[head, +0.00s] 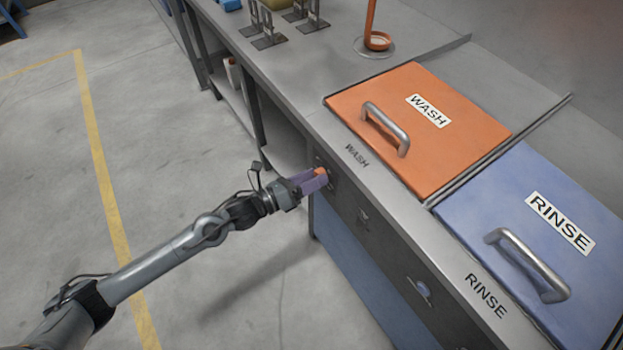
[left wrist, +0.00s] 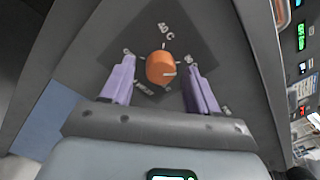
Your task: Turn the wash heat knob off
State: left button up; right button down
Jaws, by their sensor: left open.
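The orange wash heat knob (left wrist: 161,68) sits on a dark dial plate (left wrist: 178,35) with white marks and letters. A pale pointer line on the knob points right in the left wrist view. My left gripper (left wrist: 160,85) is open, with one purple finger on each side of the knob and a visible gap to each. In the head view the left gripper (head: 318,180) is at the front panel below the WASH label (head: 357,155), and a bit of the orange knob (head: 320,172) shows between its fingers. My right gripper is not in view.
The orange WASH lid (head: 450,150) and blue RINSE lid (head: 560,210) are shut on the counter, each with a metal handle. A blue knob (head: 422,288) sits farther along the front panel. Metal stands (head: 268,35) are at the back. The floor on the left is clear.

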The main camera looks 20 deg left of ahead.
pick_arm(q)
jog(key=shift+c, duration=0.4)
jog(key=c, duration=1)
jog(key=shift+o, duration=0.2)
